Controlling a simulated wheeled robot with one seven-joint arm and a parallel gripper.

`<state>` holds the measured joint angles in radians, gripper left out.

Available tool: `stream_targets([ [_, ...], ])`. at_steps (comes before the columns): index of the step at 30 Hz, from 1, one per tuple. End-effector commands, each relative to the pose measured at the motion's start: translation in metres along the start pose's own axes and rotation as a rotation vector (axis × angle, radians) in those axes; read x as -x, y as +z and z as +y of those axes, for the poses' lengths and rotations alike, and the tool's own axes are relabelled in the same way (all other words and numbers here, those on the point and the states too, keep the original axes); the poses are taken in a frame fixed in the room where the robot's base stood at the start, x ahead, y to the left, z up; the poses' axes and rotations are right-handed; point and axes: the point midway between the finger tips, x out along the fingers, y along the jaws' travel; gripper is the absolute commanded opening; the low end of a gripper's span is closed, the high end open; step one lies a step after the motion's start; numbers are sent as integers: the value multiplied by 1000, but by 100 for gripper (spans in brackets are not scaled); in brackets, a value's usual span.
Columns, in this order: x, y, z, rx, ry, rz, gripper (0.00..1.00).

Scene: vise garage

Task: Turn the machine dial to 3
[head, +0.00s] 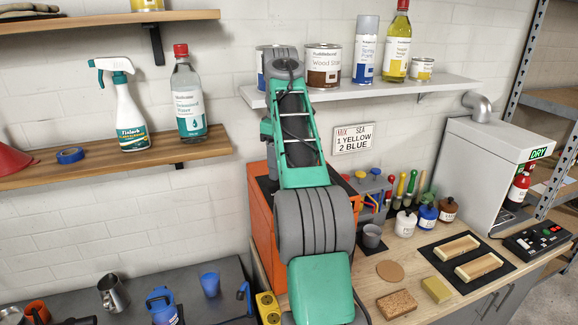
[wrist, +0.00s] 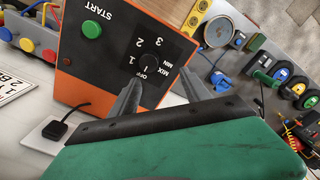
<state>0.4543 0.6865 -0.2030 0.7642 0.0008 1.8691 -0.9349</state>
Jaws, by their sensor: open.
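The orange machine (head: 262,228) stands on the bench behind my arm in the head view; its control side is hidden there. In the wrist view its dark panel (wrist: 112,58) carries a green START button (wrist: 91,29) and a dial (wrist: 153,64) with OFF, 1, 2, 3 and "MIX MIN" printed around it. The dial is dark on dark, and I cannot tell clearly where it points. My gripper (wrist: 160,76) is open and empty, its two fingers spread on either side of the dial area. I cannot tell whether they touch the panel. The head view hides the gripper behind my arm.
A rack with colored handles (head: 372,188), a grey cup (head: 371,236) and several small jars (head: 428,216) stand to the machine's right. A black mat (head: 440,262) with two wood blocks lies farther right. A shelf (head: 440,87) with cans hangs above.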

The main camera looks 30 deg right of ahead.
Motion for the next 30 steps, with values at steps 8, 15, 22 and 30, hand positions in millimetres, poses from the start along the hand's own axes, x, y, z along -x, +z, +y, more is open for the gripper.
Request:
stream_targets([
  [8, 6, 13, 21, 54, -23, -16, 56],
  [15, -28, 14, 19, 53, -24, -17, 56],
  [22, -63, 13, 19, 53, -22, -16, 56],
  [30, -68, 13, 19, 53, -20, -14, 56],
])
